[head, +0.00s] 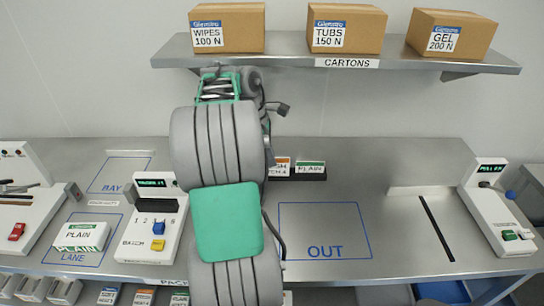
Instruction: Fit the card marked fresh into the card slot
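A card with an orange top (279,167) stands in a dark holder (308,177) at the back of the bench. My arm covers its left part; the letters "SH" show on it. A green-topped card marked PLAIN (310,168) stands to its right in the same holder. A console with a green-lit display (155,183) has a dark recess (157,204) below the display; I cannot tell whether this is the card slot. My arm rises through the middle of the view, and my gripper's fingers are hidden behind it.
A shelf (350,62) with several cartons crosses above the bench. A PLAIN pack (82,236) lies in the LANE outline. The OUT area (325,225) is clear. A long slot (436,228) and another console (497,210) are at the right. More cards (143,297) sit below the front edge.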

